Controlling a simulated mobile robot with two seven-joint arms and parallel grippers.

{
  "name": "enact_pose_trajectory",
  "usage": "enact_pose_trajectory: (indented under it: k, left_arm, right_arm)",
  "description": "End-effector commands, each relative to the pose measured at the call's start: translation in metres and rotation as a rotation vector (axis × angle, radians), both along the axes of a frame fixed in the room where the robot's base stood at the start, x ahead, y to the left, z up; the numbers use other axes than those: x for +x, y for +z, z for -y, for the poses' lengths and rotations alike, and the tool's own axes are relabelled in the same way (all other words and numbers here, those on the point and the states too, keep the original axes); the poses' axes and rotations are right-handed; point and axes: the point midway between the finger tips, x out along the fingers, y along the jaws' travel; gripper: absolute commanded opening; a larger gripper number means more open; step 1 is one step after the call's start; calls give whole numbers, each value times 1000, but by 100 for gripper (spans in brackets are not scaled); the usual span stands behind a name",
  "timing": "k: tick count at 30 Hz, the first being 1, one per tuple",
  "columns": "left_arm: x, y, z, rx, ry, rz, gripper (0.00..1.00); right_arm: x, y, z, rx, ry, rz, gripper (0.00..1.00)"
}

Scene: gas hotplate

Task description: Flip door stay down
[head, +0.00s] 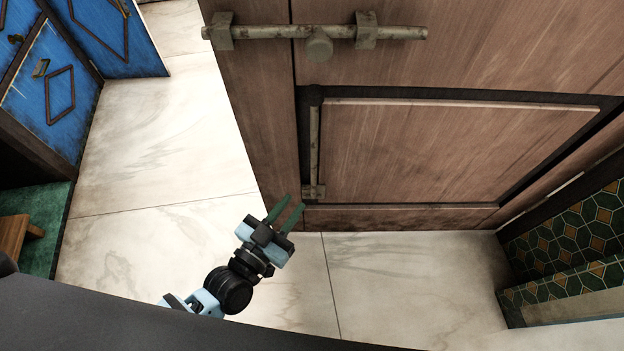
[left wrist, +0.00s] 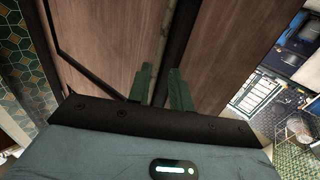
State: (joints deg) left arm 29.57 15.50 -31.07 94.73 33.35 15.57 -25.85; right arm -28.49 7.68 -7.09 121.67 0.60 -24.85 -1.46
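The wooden door (head: 440,150) fills the right of the head view. The door stay (head: 314,145) is a thin worn metal bar lying lengthwise along the door face, near the door's left edge. A small block (head: 313,191) sits at its lower end. My left gripper (head: 292,202) is just below and left of that block in the picture, apparently apart from it. My right gripper is not in view.
A metal slide bolt (head: 270,32) crosses the door higher up. Pale floor tiles (head: 160,130) lie open left of and below the door. Blue cabinet doors (head: 55,90) stand at the left. A green patterned tiled wall (head: 570,235) is at the right.

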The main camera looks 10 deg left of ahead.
Motion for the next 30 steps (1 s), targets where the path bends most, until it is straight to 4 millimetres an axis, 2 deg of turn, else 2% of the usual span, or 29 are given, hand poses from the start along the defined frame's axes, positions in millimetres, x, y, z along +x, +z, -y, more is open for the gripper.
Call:
enact_pose_trajectory:
  k: [5, 18, 30]
  left_arm:
    - [9, 0, 4, -1, 1, 0, 21]
    - [63, -1, 30, -1, 1, -2, 21]
    - [70, 0, 33, 1, 0, -2, 21]
  right_arm:
    - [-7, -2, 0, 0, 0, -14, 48]
    - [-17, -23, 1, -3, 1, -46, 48]
    - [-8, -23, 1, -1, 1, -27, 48]
